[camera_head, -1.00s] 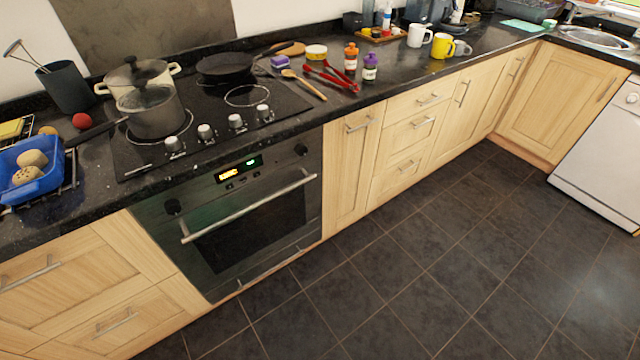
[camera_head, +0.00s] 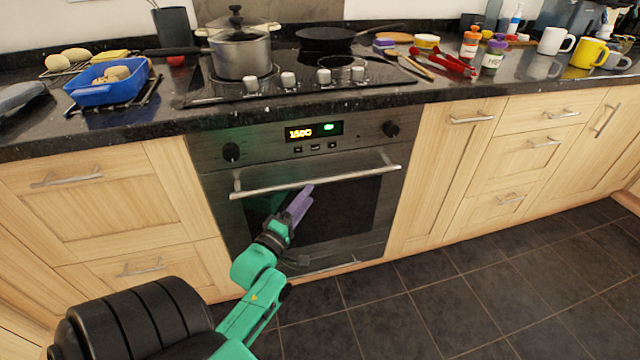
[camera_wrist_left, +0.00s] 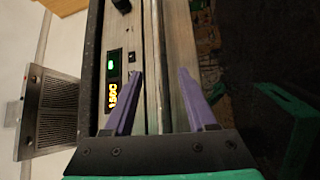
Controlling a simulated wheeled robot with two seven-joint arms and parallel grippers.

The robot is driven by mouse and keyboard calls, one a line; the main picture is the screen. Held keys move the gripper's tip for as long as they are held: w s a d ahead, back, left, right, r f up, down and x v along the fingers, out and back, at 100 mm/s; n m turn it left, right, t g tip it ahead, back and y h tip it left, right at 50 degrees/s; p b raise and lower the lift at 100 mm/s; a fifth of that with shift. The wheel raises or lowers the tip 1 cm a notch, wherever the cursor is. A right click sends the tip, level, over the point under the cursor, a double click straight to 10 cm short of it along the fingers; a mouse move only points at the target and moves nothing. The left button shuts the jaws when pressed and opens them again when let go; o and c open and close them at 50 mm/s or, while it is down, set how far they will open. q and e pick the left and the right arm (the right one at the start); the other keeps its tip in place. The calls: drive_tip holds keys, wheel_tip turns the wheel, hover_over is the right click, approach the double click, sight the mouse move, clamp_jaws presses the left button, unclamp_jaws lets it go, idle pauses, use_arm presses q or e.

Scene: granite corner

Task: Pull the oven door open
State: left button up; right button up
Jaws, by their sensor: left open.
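The oven (camera_head: 262,143) is built in under the counter, and its dark glass door (camera_head: 345,212) appears closed. A long silver bar handle (camera_head: 350,174) runs across the top of the door. My left gripper (camera_head: 304,192) has purple fingers, and they reach up to the handle near its middle. In the left wrist view, the open gripper (camera_wrist_left: 161,75) has the handle bar (camera_wrist_left: 160,45) running between its two fingers, which are apart. I cannot tell whether a finger touches the bar. My right gripper is in no view.
Above the oven, a lidded pot (camera_head: 241,55) and a black pan (camera_head: 325,38) stand on the hob. A blue tray (camera_head: 105,92) sits on the counter at left. Wooden drawers (camera_head: 85,195) flank the oven. The tiled floor (camera_head: 430,300) in front is clear.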

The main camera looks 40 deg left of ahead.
sight(320, 182)
use_arm(q)
drive_tip(key=x, duration=0.7)
drive_tip(key=shift+w+b, duration=0.15)
drive_tip(key=shift+b, duration=0.15)
clamp_jaws()
drive_tip(key=shift+f, duration=0.15)
idle(0.7)
